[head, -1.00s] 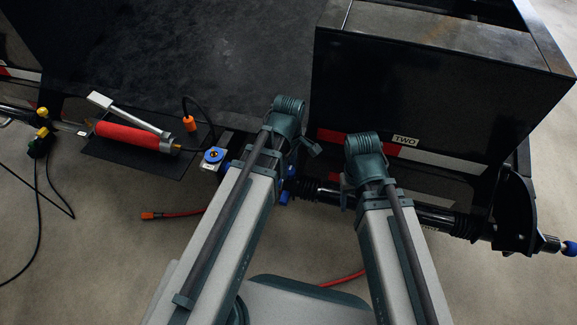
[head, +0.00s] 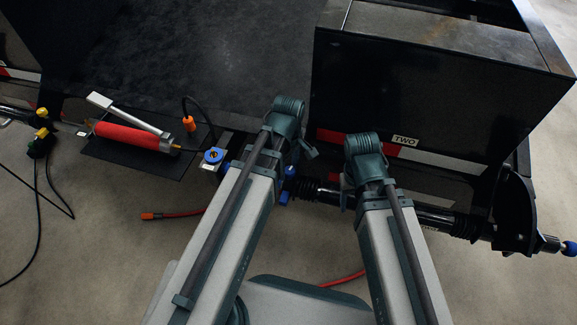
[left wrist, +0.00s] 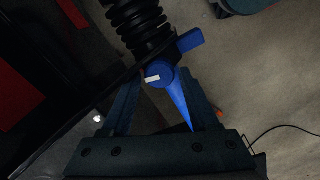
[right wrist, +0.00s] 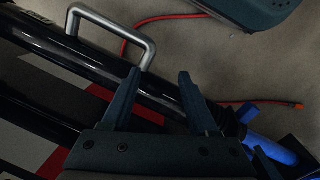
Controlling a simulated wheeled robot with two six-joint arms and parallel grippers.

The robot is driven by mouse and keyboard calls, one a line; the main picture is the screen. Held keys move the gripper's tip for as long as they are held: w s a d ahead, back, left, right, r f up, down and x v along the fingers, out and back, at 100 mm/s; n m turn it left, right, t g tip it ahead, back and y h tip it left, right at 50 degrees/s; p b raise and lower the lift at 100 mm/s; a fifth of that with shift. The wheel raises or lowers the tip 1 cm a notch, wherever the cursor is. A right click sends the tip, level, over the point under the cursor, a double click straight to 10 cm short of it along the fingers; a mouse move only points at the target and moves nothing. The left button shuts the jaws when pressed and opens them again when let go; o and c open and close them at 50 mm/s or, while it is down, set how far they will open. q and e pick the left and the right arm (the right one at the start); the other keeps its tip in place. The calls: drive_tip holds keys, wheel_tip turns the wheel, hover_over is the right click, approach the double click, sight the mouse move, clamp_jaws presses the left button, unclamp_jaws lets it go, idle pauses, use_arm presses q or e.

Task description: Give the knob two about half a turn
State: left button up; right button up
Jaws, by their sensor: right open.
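A blue part (left wrist: 160,72) with a white mark and a long tapering arm shows in the left wrist view, beside a black ribbed boot. My left gripper (left wrist: 160,95) is open, its fingers apart with the tapering arm between them; contact cannot be told. In the head view, blue parts (head: 283,197) show partly behind my left arm. A round blue-rimmed knob (head: 213,156) sits further left. No number can be read on any blue part. A "TWO" label (head: 404,141) is on the black box. My right gripper (right wrist: 160,85) is open and empty over the black bar.
A bent silver handle (right wrist: 145,45) stands close to my right gripper's left finger. A red cylinder tool (head: 128,135) lies on a black plate at left. A red hose (head: 180,214) lies on the floor. The black box (head: 430,100) rises behind my right arm.

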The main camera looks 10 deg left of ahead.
sight(288, 170)
use_arm(q)
drive_tip(key=shift+o, duration=0.7)
drive_tip(key=n, duration=0.7)
drive_tip(key=shift+s+n, duration=0.1)
drive_tip(key=shift+n, duration=0.3)
wheel_tip(288, 170, up, 14)
drive_tip(key=p, duration=1.3)
drive_tip(key=shift+p, duration=0.4)
